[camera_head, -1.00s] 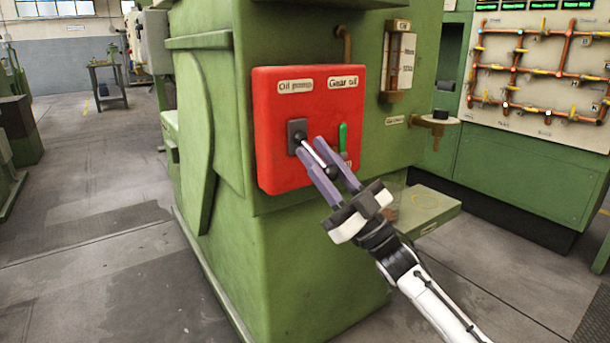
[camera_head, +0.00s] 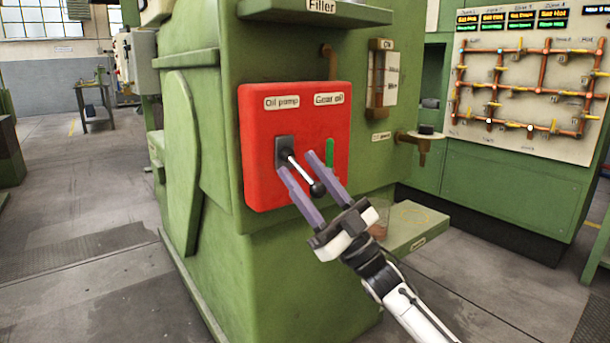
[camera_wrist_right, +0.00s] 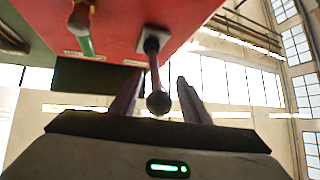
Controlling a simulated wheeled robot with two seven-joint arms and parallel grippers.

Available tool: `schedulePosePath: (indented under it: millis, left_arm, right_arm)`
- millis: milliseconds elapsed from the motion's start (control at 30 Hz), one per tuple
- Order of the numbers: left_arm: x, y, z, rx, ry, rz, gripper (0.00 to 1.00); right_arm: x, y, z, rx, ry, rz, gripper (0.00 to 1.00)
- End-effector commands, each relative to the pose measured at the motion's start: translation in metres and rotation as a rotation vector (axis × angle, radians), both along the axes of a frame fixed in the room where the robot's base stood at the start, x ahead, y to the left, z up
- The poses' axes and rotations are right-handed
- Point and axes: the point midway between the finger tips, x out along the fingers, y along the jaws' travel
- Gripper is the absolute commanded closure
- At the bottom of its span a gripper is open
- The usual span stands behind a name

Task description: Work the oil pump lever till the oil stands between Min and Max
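The oil pump lever (camera_head: 302,172) is a pale rod with a black ball knob, coming out of a dark plate on the red box (camera_head: 258,140) under the "Oil pump" label. It slants down to the right. My right gripper (camera_head: 297,162) is open, with one purple finger on each side of the lever. In the right wrist view the lever (camera_wrist_right: 154,75) and its knob stand between the fingers, with gaps on both sides. The sight gauge (camera_head: 376,80) is on the green wall to the right; its oil level is too small to read. My left gripper is out of view.
A green handle (camera_head: 330,154) under the "Gear oil" label sits close beside the right finger. A low green ledge (camera_head: 418,226) lies behind my right wrist. The floor to the left is clear.

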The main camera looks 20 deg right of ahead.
Motion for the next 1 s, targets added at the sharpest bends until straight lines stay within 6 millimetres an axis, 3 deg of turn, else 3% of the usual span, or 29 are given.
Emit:
schedulePosePath:
  millis: [267,700,1000]
  left_arm:
    - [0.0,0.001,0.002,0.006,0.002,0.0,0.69]
    - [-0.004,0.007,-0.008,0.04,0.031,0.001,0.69]
    - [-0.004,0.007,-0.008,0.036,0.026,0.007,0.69]
  right_arm:
    - [-0.009,-0.009,-0.013,-0.001,0.003,-0.001,0.57]
    - [-0.049,-0.043,-0.069,-0.001,0.002,-0.001,0.57]
    - [-0.053,-0.047,-0.075,-0.001,0.0,-0.001,0.57]
